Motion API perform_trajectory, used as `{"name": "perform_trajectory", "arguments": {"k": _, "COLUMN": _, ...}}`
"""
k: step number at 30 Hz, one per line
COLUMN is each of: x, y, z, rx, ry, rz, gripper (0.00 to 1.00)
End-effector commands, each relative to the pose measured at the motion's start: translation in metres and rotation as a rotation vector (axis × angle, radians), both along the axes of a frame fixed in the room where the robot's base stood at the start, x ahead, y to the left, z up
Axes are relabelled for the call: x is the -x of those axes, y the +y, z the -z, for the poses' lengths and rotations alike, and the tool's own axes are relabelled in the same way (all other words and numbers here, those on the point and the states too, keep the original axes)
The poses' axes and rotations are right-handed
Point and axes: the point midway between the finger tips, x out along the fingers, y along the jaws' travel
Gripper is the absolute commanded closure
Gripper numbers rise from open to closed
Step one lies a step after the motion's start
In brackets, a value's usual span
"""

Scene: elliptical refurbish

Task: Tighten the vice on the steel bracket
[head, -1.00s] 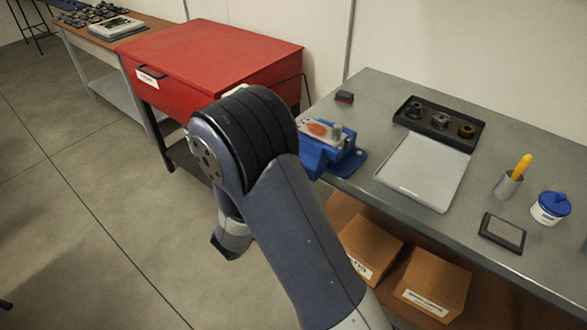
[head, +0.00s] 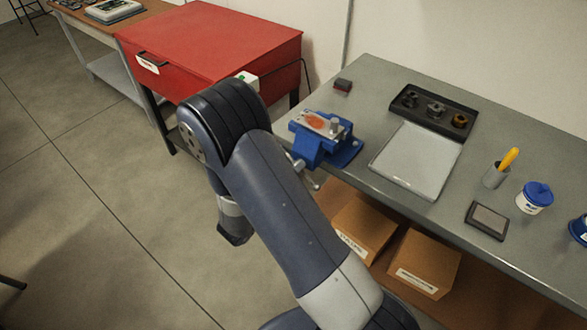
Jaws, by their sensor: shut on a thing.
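The blue vice (head: 318,150) is fixed at the left front edge of the grey workbench. The steel bracket (head: 322,123), a grey plate with an orange-brown rusty patch, sits at the top of the vice, lying about flat. I cannot tell how tightly the jaws press on it. The vice's screw end and handle (head: 315,182) show below its front, partly behind my arm. My arm crosses the middle of the view, with its wrist hanging low left of the vice. My gripper is hidden behind the arm, so its fingers and anything in them cannot be seen.
On the bench are a light tray (head: 418,160), a black holder (head: 434,109) with several parts, a small dark block (head: 343,85), a cup with a yellow-handled tool (head: 497,175), a blue-lidded tub (head: 535,197) and a dark pad (head: 487,220). Cardboard boxes (head: 425,265) sit below. A red cabinet (head: 215,50) stands left.

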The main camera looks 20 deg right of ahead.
Motion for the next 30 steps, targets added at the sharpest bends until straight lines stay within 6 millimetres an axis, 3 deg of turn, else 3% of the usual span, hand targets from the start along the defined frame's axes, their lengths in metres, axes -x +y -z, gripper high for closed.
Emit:
{"name": "perform_trajectory", "arguments": {"k": 9, "x": 0.001, "y": 0.001, "z": 0.003, "rx": -0.001, "ry": 0.007, "rz": -0.002, "gripper": 1.0}}
{"name": "perform_trajectory", "arguments": {"k": 10, "x": 0.001, "y": 0.001, "z": 0.003, "rx": -0.001, "ry": 0.007, "rz": -0.002, "gripper": 0.71}}
{"name": "perform_trajectory", "arguments": {"k": 17, "x": 0.001, "y": 0.0, "z": 0.002, "rx": -0.001, "ry": 0.003, "rz": -0.002, "gripper": 0.52}}
{"name": "perform_trajectory", "arguments": {"k": 25, "x": 0.001, "y": 0.001, "z": 0.001, "rx": -0.001, "ry": 0.002, "rz": -0.001, "gripper": 0.52}}
{"name": "perform_trajectory", "arguments": {"k": 30, "x": 0.008, "y": 0.013, "z": 0.002, "rx": 0.0, "ry": 0.0, "rz": -0.005, "gripper": 0.52}}
